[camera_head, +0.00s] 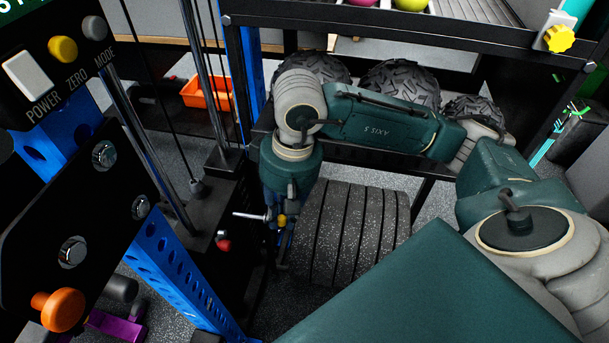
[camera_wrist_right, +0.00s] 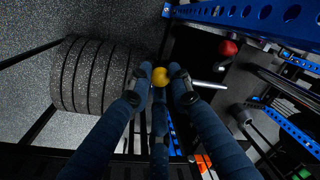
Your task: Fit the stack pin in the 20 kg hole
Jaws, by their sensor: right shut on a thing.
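The stack pin has a yellow knob (camera_wrist_right: 160,77) and a silver shaft (camera_wrist_right: 208,84). My right gripper (camera_wrist_right: 160,88) is shut on the knob, with the fingers on both sides of it. In the head view, the gripper (camera_head: 283,222) points down beside the machine, and the pin's shaft (camera_head: 250,216) points left toward the dark weight stack (camera_head: 214,187). I cannot make out the 20 kg hole or its labels. I cannot tell whether the shaft tip touches the stack. My left gripper is out of view.
A red knob (camera_head: 222,243) sits close to the pin on the machine. Blue perforated uprights (camera_head: 165,263) and a black panel with an orange knob (camera_head: 57,308) stand left. Ribbed black plates (camera_head: 350,235) stand right of the gripper. An orange crate (camera_head: 208,93) lies behind.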

